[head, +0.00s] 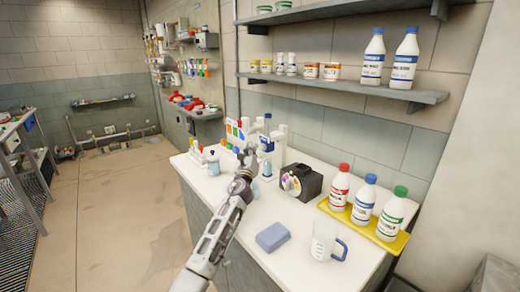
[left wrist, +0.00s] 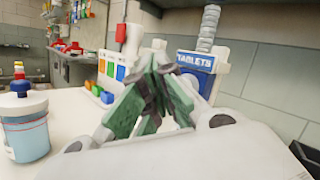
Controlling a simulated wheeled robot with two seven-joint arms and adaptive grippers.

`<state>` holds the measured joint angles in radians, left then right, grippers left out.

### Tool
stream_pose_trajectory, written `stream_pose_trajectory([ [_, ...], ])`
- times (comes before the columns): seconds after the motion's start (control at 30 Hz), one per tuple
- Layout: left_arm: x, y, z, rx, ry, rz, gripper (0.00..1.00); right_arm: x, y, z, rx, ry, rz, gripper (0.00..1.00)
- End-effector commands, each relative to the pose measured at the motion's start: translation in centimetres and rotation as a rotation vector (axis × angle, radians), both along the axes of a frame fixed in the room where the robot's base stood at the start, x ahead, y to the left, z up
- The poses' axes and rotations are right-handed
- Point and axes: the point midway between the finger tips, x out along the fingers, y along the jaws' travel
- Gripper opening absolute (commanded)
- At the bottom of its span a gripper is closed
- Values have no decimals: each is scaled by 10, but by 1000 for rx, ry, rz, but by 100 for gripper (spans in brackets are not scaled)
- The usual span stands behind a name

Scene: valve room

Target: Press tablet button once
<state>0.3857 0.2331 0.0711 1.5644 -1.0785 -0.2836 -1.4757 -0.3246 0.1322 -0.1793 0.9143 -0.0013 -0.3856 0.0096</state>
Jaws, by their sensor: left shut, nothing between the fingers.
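The tablet dispenser (left wrist: 196,62) is a white unit with a blue panel lettered "TABLETS" and a ribbed column above. In the left wrist view it stands just behind and to the right of my fingers. In the head view its blue front (head: 266,145) shows at the back of the white counter, just beyond my left gripper (head: 248,160). My left gripper is shut and empty, and its green fingers (left wrist: 150,70) meet in front of the dispenser's left part. I cannot make out the button; the fingers hide the lower part of the unit. My right gripper is not in view.
A panel with coloured cards (left wrist: 109,70) stands left of the dispenser. A bottle of blue liquid (left wrist: 26,125) is nearer on the left. A black box with a coloured dial (head: 300,183), a blue sponge (head: 272,237), a measuring jug (head: 324,242) and a yellow bottle tray (head: 338,212) stand to the right.

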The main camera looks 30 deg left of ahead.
Motion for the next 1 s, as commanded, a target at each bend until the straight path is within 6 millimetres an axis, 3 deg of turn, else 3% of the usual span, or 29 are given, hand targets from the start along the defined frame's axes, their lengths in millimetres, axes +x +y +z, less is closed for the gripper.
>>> stream_pose_trajectory([
  [0.63, -36, 15, 0, 1, 1, 0, 0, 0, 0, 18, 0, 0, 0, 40],
  [1.0, -41, 17, 0, 1, 1, 0, 0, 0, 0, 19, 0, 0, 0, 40],
])
